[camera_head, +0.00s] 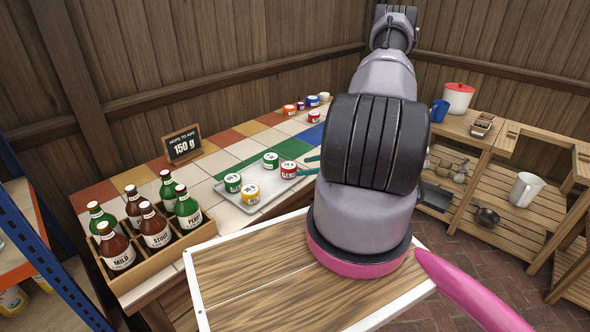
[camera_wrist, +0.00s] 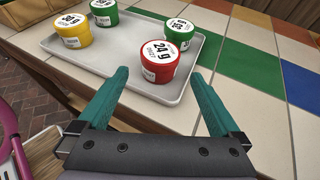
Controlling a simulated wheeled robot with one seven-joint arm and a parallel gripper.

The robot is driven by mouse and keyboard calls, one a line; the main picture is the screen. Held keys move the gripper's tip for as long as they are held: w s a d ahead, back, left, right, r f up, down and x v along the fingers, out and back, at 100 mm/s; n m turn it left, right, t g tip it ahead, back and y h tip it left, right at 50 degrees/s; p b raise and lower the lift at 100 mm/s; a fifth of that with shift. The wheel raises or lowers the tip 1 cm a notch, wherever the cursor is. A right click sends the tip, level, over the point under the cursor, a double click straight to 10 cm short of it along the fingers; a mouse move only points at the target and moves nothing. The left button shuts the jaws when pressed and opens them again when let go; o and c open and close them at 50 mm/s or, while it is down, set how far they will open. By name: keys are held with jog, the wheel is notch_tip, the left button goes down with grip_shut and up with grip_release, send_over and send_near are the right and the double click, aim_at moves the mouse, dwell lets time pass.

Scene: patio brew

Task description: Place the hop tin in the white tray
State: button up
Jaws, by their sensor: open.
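The pale white tray (camera_head: 247,205) lies on the tiled counter and holds several hop tins. A red tin (camera_head: 288,169) labelled 24 g in the wrist view (camera_wrist: 158,62) stands at the tray's near side there. A yellow tin (camera_head: 251,194) and two green tins (camera_head: 233,182) (camera_head: 271,160) also stand in the tray. My gripper (camera_wrist: 160,75) is open, its teal fingers pointing at the red tin. In the head view my arm hides most of the gripper.
More small tins (camera_head: 301,105) stand at the counter's far end. A wooden crate of bottles (camera_head: 156,230) stands left of the tray.

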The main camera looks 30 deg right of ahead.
jog(key=s+a+r+n+g, duration=0.15)
jog(key=a+r+n, duration=0.25)
jog(key=r, duration=0.6)
jog(key=a+r+n+g, duration=0.3)
jog(key=a+r+n, duration=0.1)
jog(key=r, duration=0.6)
jog(key=s+a+r+n+g, duration=0.1)
jog(key=a+r+n+g, duration=0.2)
jog(key=r, duration=0.7)
jog(key=s+a+r+n+t+h, duration=0.2)
jog(key=s+a+r+n, duration=0.3)
jog(key=s+r, duration=0.4)
jog(key=s+a+r+n+t+h, duration=0.3)
jog(key=s+r+n, duration=0.4)
jog(key=s+r, duration=0.3)
jog(key=shift+a+r+h, duration=0.75)
jog(key=shift+a+h, duration=0.1)
jog(key=shift+h, duration=0.35)
